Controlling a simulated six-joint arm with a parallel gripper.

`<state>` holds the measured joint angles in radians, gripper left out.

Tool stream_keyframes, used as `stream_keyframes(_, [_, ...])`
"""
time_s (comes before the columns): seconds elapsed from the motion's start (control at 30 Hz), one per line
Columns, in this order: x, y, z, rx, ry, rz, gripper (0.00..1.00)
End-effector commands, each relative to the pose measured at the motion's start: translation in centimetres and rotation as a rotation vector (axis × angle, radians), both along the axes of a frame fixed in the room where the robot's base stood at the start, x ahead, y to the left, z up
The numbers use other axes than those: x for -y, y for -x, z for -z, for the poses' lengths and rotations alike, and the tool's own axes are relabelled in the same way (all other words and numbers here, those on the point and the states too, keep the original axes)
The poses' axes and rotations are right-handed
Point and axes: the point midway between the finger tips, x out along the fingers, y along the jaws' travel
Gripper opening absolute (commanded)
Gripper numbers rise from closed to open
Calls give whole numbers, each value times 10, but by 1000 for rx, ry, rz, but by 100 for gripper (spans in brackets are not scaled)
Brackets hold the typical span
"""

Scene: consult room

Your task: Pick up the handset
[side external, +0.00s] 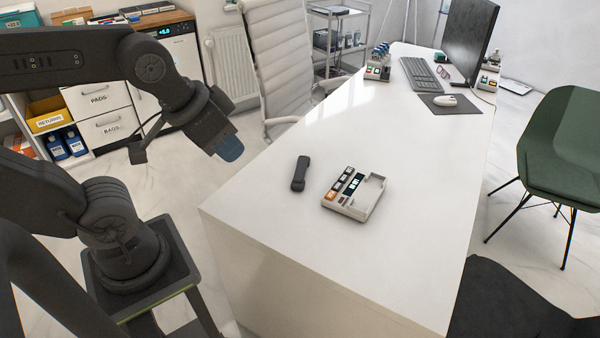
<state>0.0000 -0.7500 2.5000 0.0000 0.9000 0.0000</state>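The dark handset (300,174) lies on the white desk (400,275), near its left edge. My gripper (231,150) is raised in the air to the left of the handset, off the desk's left edge, and points down to the right. It is apart from the handset. Its bluish tip is small, and I cannot make out whether the fingers are apart.
A monitor (468,38), keyboard (421,76), mouse (445,100) and small devices (378,68) stand at the desk's far end. A white chair (285,65) is behind the desk, and a green chair (562,145) is at right.

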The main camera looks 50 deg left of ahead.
Motion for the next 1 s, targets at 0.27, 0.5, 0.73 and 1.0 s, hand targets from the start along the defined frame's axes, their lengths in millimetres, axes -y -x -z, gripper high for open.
stream_keyframes(0.27, [0,0,0,0,0,0,42])
stream_keyframes(0.5, [0,0,0,0,0,0,64])
stream_keyframes(0.73, [-1,-1,0,-1,-6,5,64])
stream_keyframes(1.0, [-32,-52,14,-67,-306,276,64])
